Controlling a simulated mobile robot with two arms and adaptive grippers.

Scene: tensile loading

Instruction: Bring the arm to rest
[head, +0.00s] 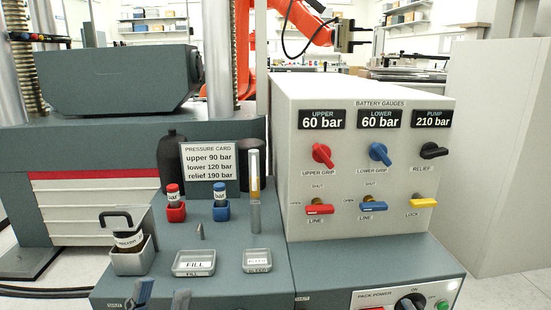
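My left gripper (162,297) shows only by its two blue-grey fingertips at the bottom edge of the head view. The tips are apart with nothing visible between them, so it is open. It is in front of the grey bench, below the clear dish marked FILL (194,263). The rest of my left arm is out of frame. My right gripper is not in view.
A white gauge box (365,238) with red, blue, black and yellow handles stands right. A grey holder (131,262) with a black-handled item, red and blue bottles (221,203), an upright tube (254,205) and a pressure card (209,162) crowd the bench.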

